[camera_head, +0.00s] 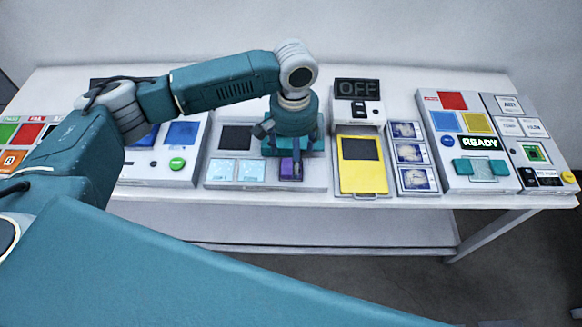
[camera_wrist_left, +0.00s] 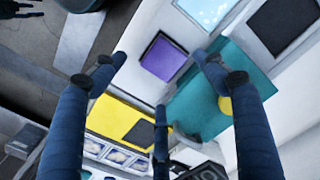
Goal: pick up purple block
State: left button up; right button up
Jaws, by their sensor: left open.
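The purple block (camera_head: 287,168) lies on the front part of a light grey panel station (camera_head: 265,184) near the middle of the table. In the left wrist view the purple block (camera_wrist_left: 164,58) shows as a flat square top with a dark edge. My left gripper (camera_head: 293,156) points down above it, and a finger hides part of the block in the head view. In the left wrist view my left gripper (camera_wrist_left: 158,84) has its dark blue fingers spread apart, with nothing between them. The block appears among the fingers, and contact cannot be told. My right gripper is not in view.
A teal plate (camera_wrist_left: 200,105) lies beside the block. To the right stand a yellow panel (camera_head: 363,180), an OFF display (camera_head: 357,89), a column of small pictures (camera_head: 409,153) and the READY station (camera_head: 450,183).

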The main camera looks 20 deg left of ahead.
aim_at(291, 166)
pick_arm(q)
jog(key=f, duration=0.1)
jog(key=f+p, duration=0.1)
jog(key=f, duration=0.2)
jog(key=shift+a+f, duration=0.25)
jog(key=shift+a, duration=0.15)
jog(key=shift+w+f, duration=0.1)
jog(key=shift+f, duration=0.15)
jog(key=c, duration=1.2)
jog(key=shift+r, duration=0.1)
jog(key=shift+r, duration=0.5)
notch_tip(291, 166, up, 19)
jog(key=shift+f+b, duration=0.1)
jog(key=shift+b, duration=1.1)
